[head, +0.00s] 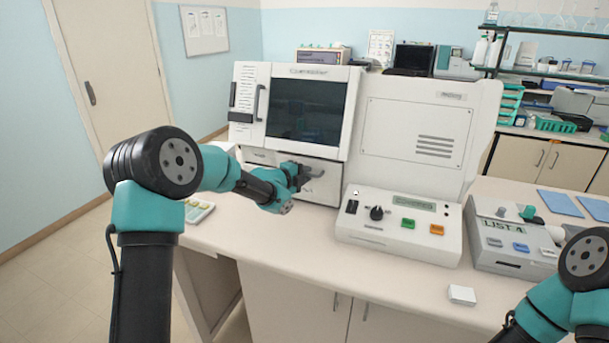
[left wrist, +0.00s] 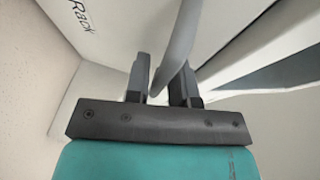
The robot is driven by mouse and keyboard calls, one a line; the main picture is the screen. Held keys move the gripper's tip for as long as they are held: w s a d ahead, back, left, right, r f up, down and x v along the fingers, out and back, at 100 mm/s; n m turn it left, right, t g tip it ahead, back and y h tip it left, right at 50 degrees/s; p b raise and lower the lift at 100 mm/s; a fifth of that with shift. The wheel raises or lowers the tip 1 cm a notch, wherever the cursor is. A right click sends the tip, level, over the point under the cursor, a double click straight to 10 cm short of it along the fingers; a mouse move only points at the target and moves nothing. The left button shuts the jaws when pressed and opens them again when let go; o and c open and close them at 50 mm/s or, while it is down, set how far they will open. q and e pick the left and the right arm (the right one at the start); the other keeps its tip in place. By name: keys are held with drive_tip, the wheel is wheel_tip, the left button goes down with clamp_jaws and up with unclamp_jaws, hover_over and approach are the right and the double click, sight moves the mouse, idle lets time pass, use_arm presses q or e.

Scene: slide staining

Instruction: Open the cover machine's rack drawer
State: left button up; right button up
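The cover machine is a large white cabinet (head: 251,125) with a dark window. Its rack drawer (head: 262,158) is a white front panel below the window and looks flush with the cabinet. In the left wrist view the drawer front (left wrist: 98,50) carries the word "Rack". My left gripper (head: 303,172) is at the drawer front. The grey drawer handle (left wrist: 180,45) passes between its two dark fingers (left wrist: 163,82). The handle looks close to both fingers; whether they press on it is unclear. My right arm shows at the lower right, but its gripper cannot be made out.
A control panel (head: 400,240) with a knob and coloured buttons stands right of the drawer. Another grey device (head: 490,255) is farther right. A small white block (head: 462,295) lies near the counter's front edge. A tray (head: 198,210) sits left of the drawer.

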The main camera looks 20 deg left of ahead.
use_arm(q)
clamp_jaws()
drive_tip(key=shift+s, duration=0.1)
idle(0.4)
